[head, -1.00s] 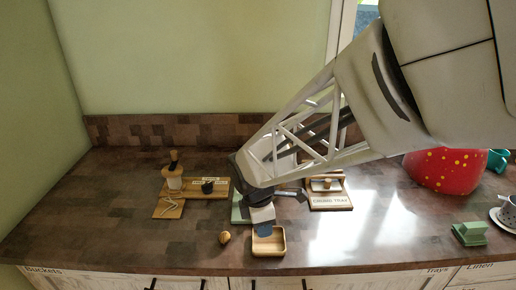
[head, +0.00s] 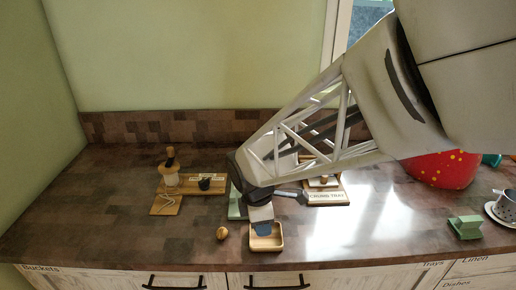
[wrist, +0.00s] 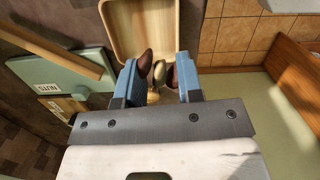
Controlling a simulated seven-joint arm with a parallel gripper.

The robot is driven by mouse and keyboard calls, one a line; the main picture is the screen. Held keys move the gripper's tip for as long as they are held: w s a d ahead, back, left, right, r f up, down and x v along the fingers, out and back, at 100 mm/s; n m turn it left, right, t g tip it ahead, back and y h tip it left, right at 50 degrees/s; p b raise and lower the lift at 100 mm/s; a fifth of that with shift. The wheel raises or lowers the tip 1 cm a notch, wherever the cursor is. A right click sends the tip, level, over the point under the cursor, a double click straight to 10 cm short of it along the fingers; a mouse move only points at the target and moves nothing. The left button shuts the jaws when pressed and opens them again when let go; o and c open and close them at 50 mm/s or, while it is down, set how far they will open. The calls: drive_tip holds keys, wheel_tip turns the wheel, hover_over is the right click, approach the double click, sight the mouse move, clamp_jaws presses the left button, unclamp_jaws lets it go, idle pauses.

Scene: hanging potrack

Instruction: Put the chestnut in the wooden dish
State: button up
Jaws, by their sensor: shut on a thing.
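The wooden dish (head: 281,244) is a small, square, light-wood tray near the counter's front edge. My gripper (head: 264,229) is low over the dish's back part in the head view. Its two blue fingers (wrist: 158,74) are shut on a small dark-brown and tan thing, seemingly the chestnut (wrist: 146,62). The fingers hide part of it. Its height over the dish is hard to tell.
A tan nut (head: 222,233) lies left of the dish. A green board (wrist: 62,78) labelled "NUTS" is behind the dish. Wooden boards (head: 205,187) with small items stand back left; a labelled tray (head: 328,198) is back right. The counter's front edge is close.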

drive_tip(key=s+d+m, duration=0.3)
drive_tip(key=s+m, duration=0.3)
drive_tip(key=s+d+m+g, duration=0.1)
drive_tip(key=s+d+m, duration=0.1)
drive_tip(key=s+m, duration=0.4)
drive_tip(key=shift+s+d+f+m+y, duration=0.3)
drive_tip(key=shift+s+d+f+m, duration=0.1)
drive_tip(key=shift+s+f, duration=0.1)
drive_tip(key=shift+w, duration=0.1)
hover_over(266, 239)
drive_tip(key=shift+w+f, duration=0.2)
drive_tip(key=shift+f, duration=0.55)
idle(0.4)
drive_tip(key=shift+f, duration=1.75)
drive_tip(key=shift+f, duration=0.1)
